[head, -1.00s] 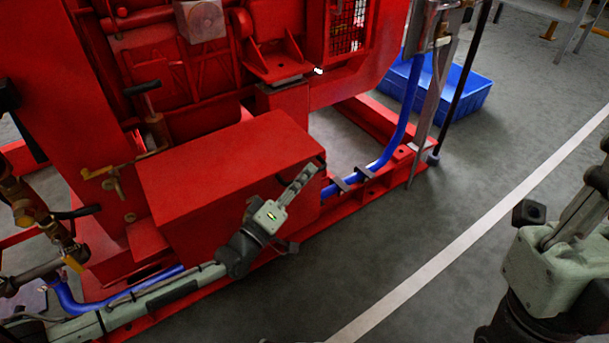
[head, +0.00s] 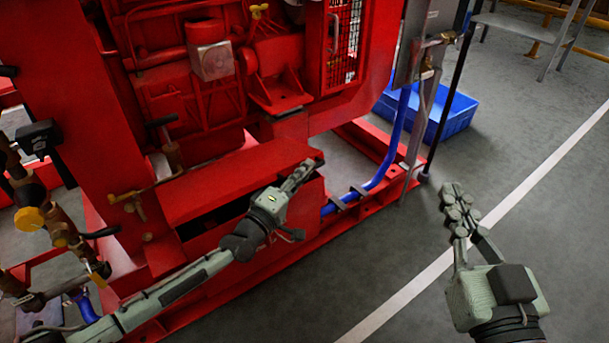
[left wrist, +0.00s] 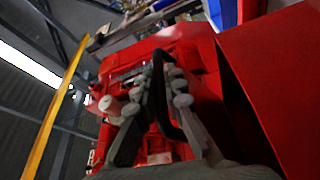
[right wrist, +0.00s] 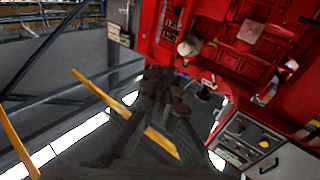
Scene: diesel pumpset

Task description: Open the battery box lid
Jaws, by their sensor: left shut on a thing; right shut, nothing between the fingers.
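The red battery box (head: 200,248) sits on the red base frame, in the middle of the head view. Its red lid (head: 225,178) is tilted up, with a dark gap below its front edge. My left gripper (head: 312,168) is at the lid's right front corner. In the left wrist view, its fingers (left wrist: 158,105) are around a black U-shaped handle (left wrist: 160,85), and it is shut on this. My arm hides part of the box front. My right gripper (head: 457,205) is shut and empty above the open floor, apart from the box.
The red engine (head: 195,100) stands behind the box. A blue hose (head: 385,165) runs along the frame at right. A blue crate (head: 450,115) lies on the floor behind. Brass valves and pipes (head: 35,210) stand at left. The floor at right, with a white line (head: 530,190), is clear.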

